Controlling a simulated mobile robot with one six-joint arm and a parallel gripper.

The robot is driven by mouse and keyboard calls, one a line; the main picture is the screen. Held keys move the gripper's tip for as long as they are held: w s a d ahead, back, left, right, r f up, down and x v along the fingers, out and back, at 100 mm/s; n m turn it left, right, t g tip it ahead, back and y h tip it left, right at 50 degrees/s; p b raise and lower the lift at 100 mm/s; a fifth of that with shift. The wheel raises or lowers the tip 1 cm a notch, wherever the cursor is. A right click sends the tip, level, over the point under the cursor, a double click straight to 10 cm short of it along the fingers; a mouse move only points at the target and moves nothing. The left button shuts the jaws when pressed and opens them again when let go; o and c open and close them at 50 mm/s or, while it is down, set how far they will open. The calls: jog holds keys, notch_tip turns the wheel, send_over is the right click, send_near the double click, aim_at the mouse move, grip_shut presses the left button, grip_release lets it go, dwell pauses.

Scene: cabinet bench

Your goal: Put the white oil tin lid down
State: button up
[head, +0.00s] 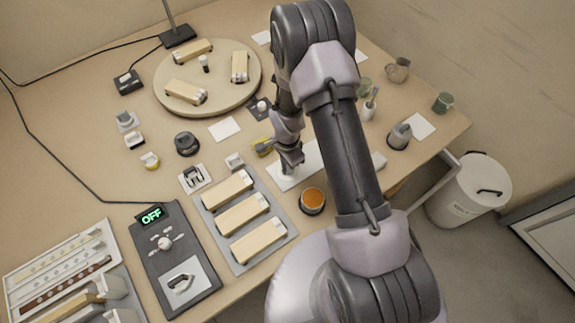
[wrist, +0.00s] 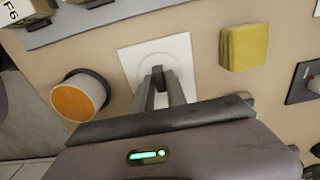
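The white oil tin lid (wrist: 156,54) is a pale disc with a raised handle, over a white square card (wrist: 187,47) in the wrist view. White on white, I cannot tell if it touches the card. My gripper (wrist: 160,75) points down at the lid, its fingers close together on the handle; it also shows in the head view (head: 290,168), over the pale card (head: 312,158). The fingers hide part of the lid. The open tin (wrist: 98,85) with orange contents stands left of the card, and in the head view (head: 312,209) below my gripper.
A yellow block (wrist: 243,47) is right of the card. A grey tray (head: 268,217) with several wooden blocks lies left of the tin in the head view. A round turntable (head: 215,80) stands at the back.

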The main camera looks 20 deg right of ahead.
jog(key=shift+o, duration=1.3)
jog(key=shift+r+p, duration=0.35)
jog(key=s+a+r+n+t+p, duration=0.1)
jog(key=s+r+n+p, duration=0.1)
jog(key=r, duration=1.4)
jog(key=s+r+n+t+p, duration=0.1)
jog(key=r+n+t, duration=0.1)
jog(key=r, duration=1.4)
jog(key=s+a+r+n+t+y, duration=0.2)
jog(key=s+r+n, duration=0.4)
jog(key=s+r, duration=0.7)
jog(key=s+a, duration=0.1)
jog(key=s, duration=0.2)
jog(key=shift+t, duration=0.4)
